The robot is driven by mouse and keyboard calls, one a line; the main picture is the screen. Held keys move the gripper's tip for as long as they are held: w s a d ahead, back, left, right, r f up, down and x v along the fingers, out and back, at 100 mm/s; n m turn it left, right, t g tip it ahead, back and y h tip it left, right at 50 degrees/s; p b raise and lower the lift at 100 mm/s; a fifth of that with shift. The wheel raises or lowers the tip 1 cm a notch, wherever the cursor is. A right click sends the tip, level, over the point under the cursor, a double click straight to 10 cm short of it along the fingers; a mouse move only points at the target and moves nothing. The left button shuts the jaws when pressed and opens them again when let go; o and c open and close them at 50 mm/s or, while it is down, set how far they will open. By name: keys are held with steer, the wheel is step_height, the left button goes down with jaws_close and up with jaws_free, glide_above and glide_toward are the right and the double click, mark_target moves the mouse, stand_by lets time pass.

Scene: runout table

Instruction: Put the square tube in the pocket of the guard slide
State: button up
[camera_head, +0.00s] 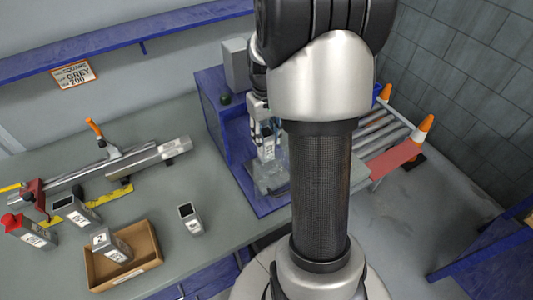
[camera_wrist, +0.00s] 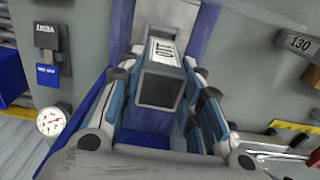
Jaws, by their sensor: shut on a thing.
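My gripper (camera_head: 266,128) is shut on a grey square tube (camera_head: 267,150) with a white label, in front of the blue machine housing. In the wrist view, the tube (camera_wrist: 162,86) sits between the finger pads, its dark open end facing the camera and its printed label on top. A clear, see-through part, seemingly the guard slide (camera_head: 262,182), lies just below the tube on the blue machine base. Its pocket cannot be made out, and I cannot tell whether the tube touches it. My arm hides the area to the right.
Another square tube (camera_head: 190,218) stands on the grey table (camera_head: 215,245). A cardboard box (camera_head: 150,262) holds a labelled tube (camera_head: 112,246). More tubes, one red-capped (camera_head: 28,232), and a clamp rail (camera_head: 105,165) are at the left. The blue housing (camera_head: 212,100) stands close beside my gripper.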

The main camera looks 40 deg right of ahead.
mark_target(266, 150)
steer(key=shift+f+b, duration=0.7)
steer(key=shift+f, duration=2.45)
steer(key=shift+f, duration=0.2)
steer(key=o, duration=1.1)
steer(key=shift+o, duration=0.2)
